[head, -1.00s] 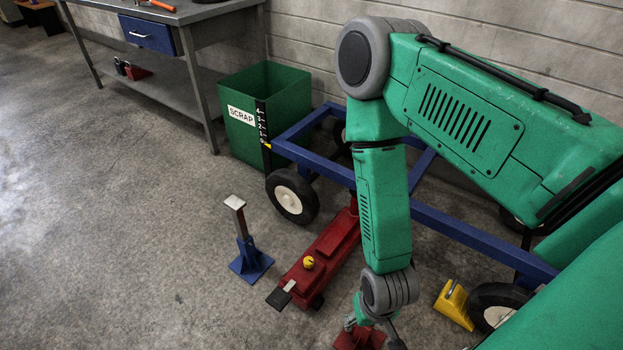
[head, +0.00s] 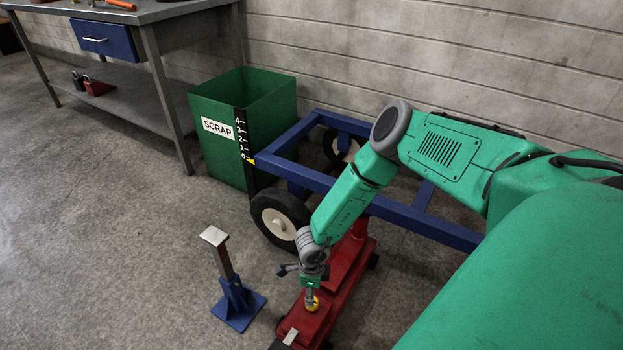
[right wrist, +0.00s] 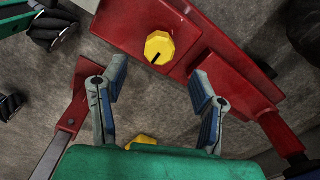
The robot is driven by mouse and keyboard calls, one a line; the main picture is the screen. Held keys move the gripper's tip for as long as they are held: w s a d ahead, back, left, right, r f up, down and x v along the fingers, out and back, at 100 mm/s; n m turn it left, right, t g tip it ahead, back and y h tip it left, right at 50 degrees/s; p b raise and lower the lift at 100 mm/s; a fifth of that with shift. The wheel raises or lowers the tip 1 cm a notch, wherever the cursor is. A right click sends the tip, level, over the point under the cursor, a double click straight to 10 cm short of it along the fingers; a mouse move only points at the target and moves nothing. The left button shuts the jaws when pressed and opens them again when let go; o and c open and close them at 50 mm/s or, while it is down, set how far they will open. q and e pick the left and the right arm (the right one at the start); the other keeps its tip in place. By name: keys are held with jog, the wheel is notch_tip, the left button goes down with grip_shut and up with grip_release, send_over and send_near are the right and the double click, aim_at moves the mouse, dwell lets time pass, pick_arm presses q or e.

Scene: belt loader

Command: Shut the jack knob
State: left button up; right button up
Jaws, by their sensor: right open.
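The jack (head: 345,270) is a long red floor jack, partly under the blue cart frame. Its yellow knob (head: 312,303) sits on top of the red body and is partly covered by my right gripper (head: 311,287) in the head view. In the right wrist view the yellow knob (right wrist: 160,46) is faceted, with a short black mark pointing toward its lower left edge. My right gripper (right wrist: 158,85) is open, one finger to each side, with the knob ahead of the gap and nothing between the fingers. My left gripper does not show.
A blue jack stand (head: 238,300) stands left of the jack. The blue cart frame (head: 420,218) with its wheel (head: 280,218) is close behind my right arm. A green scrap bin (head: 215,150) and a workbench (head: 150,12) stand farther back. The floor at left is clear.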

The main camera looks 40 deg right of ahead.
notch_tip(320, 180, down, 6)
jog(key=b, duration=0.2)
jog(key=shift+d+f+b, duration=0.1)
jog(key=shift+f+b, duration=0.15)
jog(key=shift+b, duration=0.05)
jog(key=shift+f, duration=0.35)
jog(key=c, duration=1.1)
